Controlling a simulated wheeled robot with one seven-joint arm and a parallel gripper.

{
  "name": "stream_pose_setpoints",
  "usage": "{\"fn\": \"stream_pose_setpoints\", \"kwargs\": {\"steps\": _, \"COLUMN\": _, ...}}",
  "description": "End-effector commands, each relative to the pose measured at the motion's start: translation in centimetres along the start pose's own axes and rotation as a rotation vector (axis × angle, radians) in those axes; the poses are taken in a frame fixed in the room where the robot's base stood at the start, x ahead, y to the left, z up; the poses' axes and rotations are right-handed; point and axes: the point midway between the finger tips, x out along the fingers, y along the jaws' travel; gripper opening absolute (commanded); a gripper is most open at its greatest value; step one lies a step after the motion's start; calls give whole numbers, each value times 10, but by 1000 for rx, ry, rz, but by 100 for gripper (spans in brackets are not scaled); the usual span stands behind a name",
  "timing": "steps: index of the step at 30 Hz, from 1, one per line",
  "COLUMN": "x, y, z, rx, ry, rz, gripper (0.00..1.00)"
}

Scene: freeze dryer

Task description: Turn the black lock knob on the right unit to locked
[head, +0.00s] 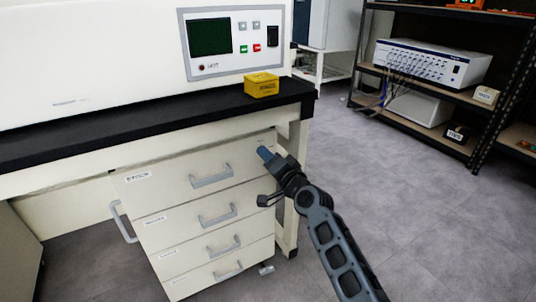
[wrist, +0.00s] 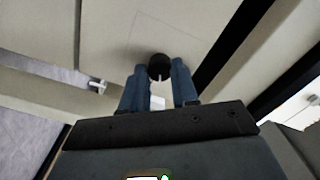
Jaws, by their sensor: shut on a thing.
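The black lock knob (wrist: 158,67) shows in the wrist view as a round dark shape on a pale drawer front. My gripper (head: 265,153) has its blue fingers on either side of the knob and is shut on it. In the head view my gripper reaches the upper right corner of the white drawer unit (head: 205,243) under the bench, and the knob is hidden there. Whether the knob stands at locked cannot be told from these views.
The drawer unit has several grey handles (head: 212,178). Above it is a black benchtop (head: 150,127) with a yellow box (head: 262,85) and a white machine (head: 90,60). A dark shelf rack (head: 405,80) stands at the back right. The floor between is clear.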

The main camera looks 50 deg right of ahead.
Motion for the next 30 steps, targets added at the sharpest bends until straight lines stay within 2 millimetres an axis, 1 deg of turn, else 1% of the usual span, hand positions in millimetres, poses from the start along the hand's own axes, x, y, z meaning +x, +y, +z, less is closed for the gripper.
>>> {"fn": "stream_pose_setpoints", "kwargs": {"steps": 6, "x": 0, "y": -1, "z": -1, "rx": 176, "ry": 1, "rz": 1, "gripper": 0}}
{"fn": "stream_pose_setpoints", "kwargs": {"steps": 15, "x": 0, "y": 0, "z": -1, "rx": 338, "ry": 2, "rz": 1, "gripper": 0}}
{"fn": "stream_pose_setpoints", "kwargs": {"steps": 21, "x": 0, "y": 0, "z": -1, "rx": 388, "ry": 2, "rz": 0, "gripper": 0}}
{"fn": "stream_pose_setpoints", "kwargs": {"steps": 30, "x": 0, "y": 1, "z": -1, "rx": 404, "ry": 3, "rz": 0, "gripper": 0}}
